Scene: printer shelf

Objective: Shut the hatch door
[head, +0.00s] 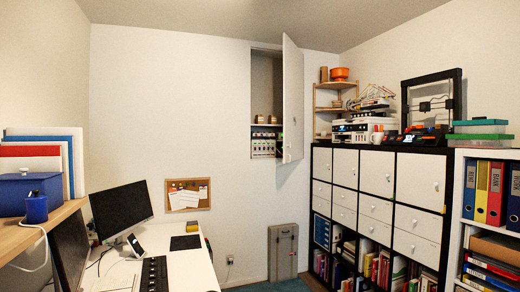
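The hatch door (293,100) is a tall white panel high on the back wall. It stands swung open, hinged on the right side of the hatch opening, and juts out into the room. A small handle or latch shows near its lower edge. The open hatch (266,82) shows a dark recess with a shelf, small brown items and a row of white switch-like units at the bottom. The door hides the right part of the opening. My gripper is not in view.
A white desk (190,268) with a monitor (121,208) stands at left. A black-framed cabinet (345,167) with white doors lines the right, below and beside the hatch. A grey case (283,252) leans under the hatch. Some floor (270,286) shows between desk and cabinet.

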